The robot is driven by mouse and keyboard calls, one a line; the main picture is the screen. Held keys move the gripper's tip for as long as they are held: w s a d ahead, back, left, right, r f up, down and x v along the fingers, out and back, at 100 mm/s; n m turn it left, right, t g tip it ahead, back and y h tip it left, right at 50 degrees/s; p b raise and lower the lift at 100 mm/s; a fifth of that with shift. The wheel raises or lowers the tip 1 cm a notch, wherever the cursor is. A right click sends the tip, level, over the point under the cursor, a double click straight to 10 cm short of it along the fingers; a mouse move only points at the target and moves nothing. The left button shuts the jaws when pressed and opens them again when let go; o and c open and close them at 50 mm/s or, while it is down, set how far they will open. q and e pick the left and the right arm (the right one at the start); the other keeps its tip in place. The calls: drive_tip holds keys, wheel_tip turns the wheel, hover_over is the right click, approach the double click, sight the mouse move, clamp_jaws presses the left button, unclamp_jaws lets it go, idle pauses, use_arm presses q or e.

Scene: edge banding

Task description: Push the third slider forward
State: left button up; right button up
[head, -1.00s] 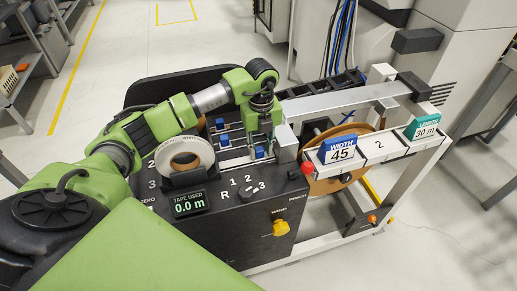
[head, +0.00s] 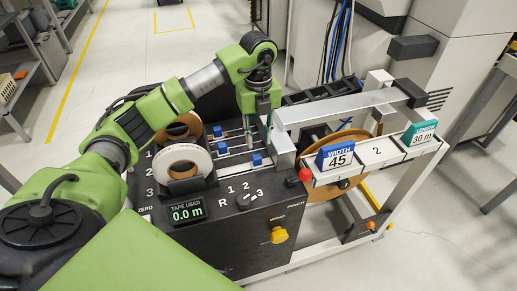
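Three small blue sliders sit on thin rails on the black panel of the machine. The nearest one, which I take as the third slider (head: 257,160), stands farther right along its rail than the middle slider (head: 222,149) and the far slider (head: 217,131). My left gripper (head: 262,122) points down above the rails, beyond the third slider and apart from it in the picture. Its fingertips are partly hidden, so its opening is unclear; no object shows in it. My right gripper is out of view.
A white tape roll (head: 184,163) stands left of the sliders, with another roll behind it. A metal block and beam (head: 330,107) lie close right of my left gripper. A red knob (head: 305,174), a "TAPE USED 0.0 m" display (head: 187,213) and a WIDTH 45 sign (head: 338,157) are nearer.

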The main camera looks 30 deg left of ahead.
use_arm(q)
wheel_tip(320, 180, up, 4)
drive_tip(key=shift+f, duration=0.15)
idle(0.6)
